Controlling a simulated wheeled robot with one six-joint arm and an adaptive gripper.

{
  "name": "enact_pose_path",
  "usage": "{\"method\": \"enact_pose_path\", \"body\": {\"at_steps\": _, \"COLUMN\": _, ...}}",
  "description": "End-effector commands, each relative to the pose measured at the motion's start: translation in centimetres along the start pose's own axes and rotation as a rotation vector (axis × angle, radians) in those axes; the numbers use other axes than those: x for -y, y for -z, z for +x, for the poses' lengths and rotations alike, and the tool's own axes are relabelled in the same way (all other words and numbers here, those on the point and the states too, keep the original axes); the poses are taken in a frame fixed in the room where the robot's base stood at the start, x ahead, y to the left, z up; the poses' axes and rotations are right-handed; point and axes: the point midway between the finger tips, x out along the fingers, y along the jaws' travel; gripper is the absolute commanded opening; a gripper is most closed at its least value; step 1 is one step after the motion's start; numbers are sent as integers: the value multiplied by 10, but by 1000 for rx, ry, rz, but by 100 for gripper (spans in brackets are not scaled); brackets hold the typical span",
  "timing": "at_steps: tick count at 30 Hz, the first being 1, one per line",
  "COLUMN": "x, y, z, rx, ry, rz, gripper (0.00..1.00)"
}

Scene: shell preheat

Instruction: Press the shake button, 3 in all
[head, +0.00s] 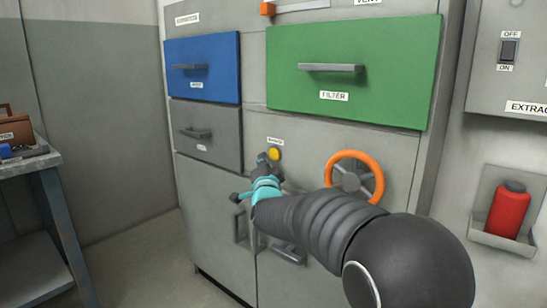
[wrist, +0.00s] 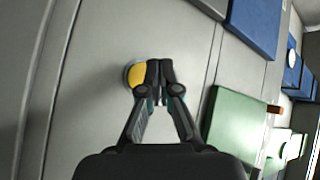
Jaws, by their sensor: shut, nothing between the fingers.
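The yellow round button (head: 274,154) sits on the grey cabinet front, under a small white label too small to read surely. In the wrist view my gripper (wrist: 159,68) points at the cabinet face right at the button. I cannot tell whether the fingertips touch it or whether it is pushed in.
An orange handwheel (head: 355,155) is right of the button. Above are a green FILTER drawer (head: 390,100) and a blue drawer (head: 225,85); a grey drawer (head: 222,150) is left. A red bottle (head: 508,212) sits in a wall holder. A workbench (head: 55,160) stands far left.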

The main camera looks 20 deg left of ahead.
Motion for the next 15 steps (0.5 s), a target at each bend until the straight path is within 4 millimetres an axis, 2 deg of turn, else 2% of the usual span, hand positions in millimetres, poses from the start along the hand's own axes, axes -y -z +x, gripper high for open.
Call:
{"method": "enact_pose_path", "body": {"at_steps": 9, "x": 13, "y": -15, "z": -20, "rx": 0, "ry": 1, "rz": 1, "gripper": 0}}
{"method": "enact_pose_path", "body": {"at_steps": 15, "x": 18, "y": -19, "z": -26, "rx": 0, "ry": 0, "rz": 0, "gripper": 0}}
